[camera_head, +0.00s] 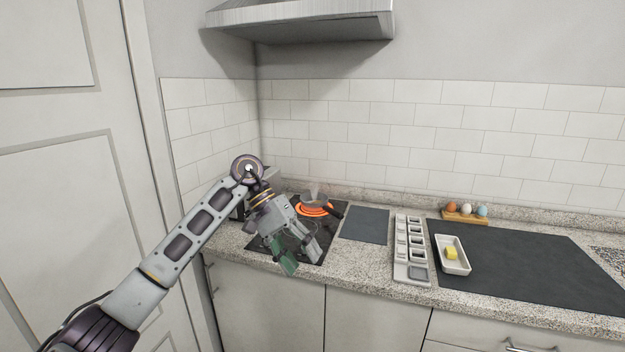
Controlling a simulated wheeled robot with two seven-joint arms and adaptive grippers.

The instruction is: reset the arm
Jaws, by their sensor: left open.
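My left arm comes in from the lower left and reaches over the black cooktop (262,246). My left gripper (299,259) points down and to the right above the cooktop's front part. Its fingers are spread apart; one looks green and the other grey. I see nothing clearly held between them. The gripper and wrist hide part of the cooktop. My right gripper is not in view.
A pan (316,199) with faint steam sits on a glowing orange burner (313,211) behind the gripper. To the right are a dark mat (365,225), a compartment tray (402,271), a white dish (460,268) with a yellow block, and an egg holder (466,217). A range hood (310,20) hangs above.

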